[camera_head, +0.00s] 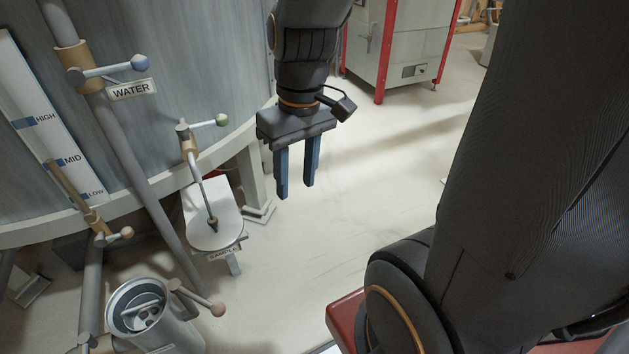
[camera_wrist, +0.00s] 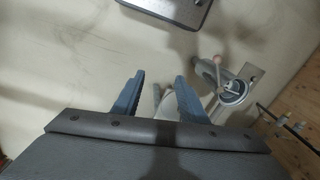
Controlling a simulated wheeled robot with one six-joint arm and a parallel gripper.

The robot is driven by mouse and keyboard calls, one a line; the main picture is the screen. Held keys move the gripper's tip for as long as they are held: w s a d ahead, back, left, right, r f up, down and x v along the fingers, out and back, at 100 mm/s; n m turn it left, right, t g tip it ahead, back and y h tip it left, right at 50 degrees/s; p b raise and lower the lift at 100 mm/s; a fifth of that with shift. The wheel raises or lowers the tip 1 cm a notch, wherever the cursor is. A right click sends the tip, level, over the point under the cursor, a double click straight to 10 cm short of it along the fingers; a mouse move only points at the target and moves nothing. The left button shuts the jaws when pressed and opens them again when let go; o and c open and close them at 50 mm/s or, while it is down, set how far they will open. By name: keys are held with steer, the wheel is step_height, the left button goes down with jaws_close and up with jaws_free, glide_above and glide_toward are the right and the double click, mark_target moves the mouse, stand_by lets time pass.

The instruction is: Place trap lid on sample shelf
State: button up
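My gripper (camera_head: 296,189) hangs in the air over the floor, to the right of the sample shelf. Its two blue fingers are apart with nothing between them; they also show in the wrist view (camera_wrist: 159,78). The sample shelf (camera_head: 197,197) is a small pale shelf with a "SAMPLE" label, below a thin outlet pipe. A pale round surface lies at its front; I cannot tell if it is separate. A grey cylindrical trap (camera_head: 178,332) stands at the lower left. A round lid (camera_head: 124,301) with a crossbar sits in its top. The trap also shows in the wrist view (camera_wrist: 232,93).
The large grey mixer tank (camera_head: 180,80) fills the left, with a water valve (camera_head: 110,70) and other valve handles. A vertical pipe (camera_head: 140,170) runs between trap and shelf. A red-framed cabinet (camera_head: 400,45) stands behind. The floor (camera_head: 360,200) right of my gripper is clear.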

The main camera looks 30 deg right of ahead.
steer(key=s+m, duration=0.1)
steer(key=s+d+m, duration=0.2)
steer(key=shift+s+r+h, duration=0.25)
steer(key=shift+r+h, duration=0.1)
steer(key=shift+h, duration=0.05)
steer(key=shift+n, duration=0.4)
steer(key=r+p, duration=0.1)
steer(key=p, duration=0.2)
steer(key=a+r+p, duration=0.1)
steer(key=r+p, duration=0.1)
steer(key=p, duration=0.1)
steer(key=s+r+p, duration=0.1)
steer(key=r+p, duration=0.1)
steer(key=p, duration=0.1)
steer(key=shift+a+r+p, duration=0.15)
steer(key=shift+a+p, duration=0.2)
steer(key=shift+a, duration=0.05)
